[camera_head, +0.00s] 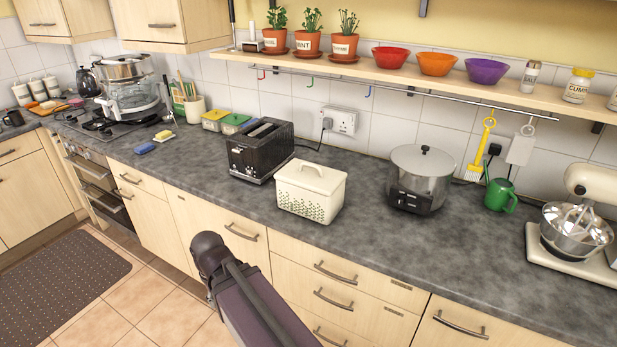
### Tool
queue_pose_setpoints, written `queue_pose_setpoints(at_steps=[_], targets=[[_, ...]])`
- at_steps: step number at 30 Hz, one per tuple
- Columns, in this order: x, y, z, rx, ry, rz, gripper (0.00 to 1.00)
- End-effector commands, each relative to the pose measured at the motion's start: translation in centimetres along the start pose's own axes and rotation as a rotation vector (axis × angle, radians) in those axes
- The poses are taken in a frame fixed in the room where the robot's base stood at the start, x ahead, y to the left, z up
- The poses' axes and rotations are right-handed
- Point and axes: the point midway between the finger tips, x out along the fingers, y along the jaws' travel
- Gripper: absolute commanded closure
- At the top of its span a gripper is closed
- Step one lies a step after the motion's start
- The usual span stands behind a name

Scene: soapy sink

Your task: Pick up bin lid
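The cream bin (311,202) stands upright on the grey counter, with a green leafy pattern low on its side. Its cream bin lid (300,178) is seated on top and has a small raised handle in the middle. My dark arm rises from the bottom edge and bends in front of the drawers, to the left of and nearer than the bin. My gripper cannot be made out in this view. Nothing is seen touching the lid.
A black toaster (260,149) stands close left of the bin. A grey cooker with a dark base (420,178) stands to the right, with free counter between. A shelf (400,76) with pots and bowls runs above.

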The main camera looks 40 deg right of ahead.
Motion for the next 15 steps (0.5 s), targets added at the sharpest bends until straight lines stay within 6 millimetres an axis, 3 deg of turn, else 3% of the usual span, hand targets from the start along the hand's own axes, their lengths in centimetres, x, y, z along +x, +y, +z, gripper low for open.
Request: queue_pose_setpoints(at_steps=[8, 15], targets=[[-0.3, 0.5, -0.5, -0.004, 0.003, -0.021, 0.42], [-1.3, 3.2, -2.4, -0.02, 0.023, -0.107, 0.42]])
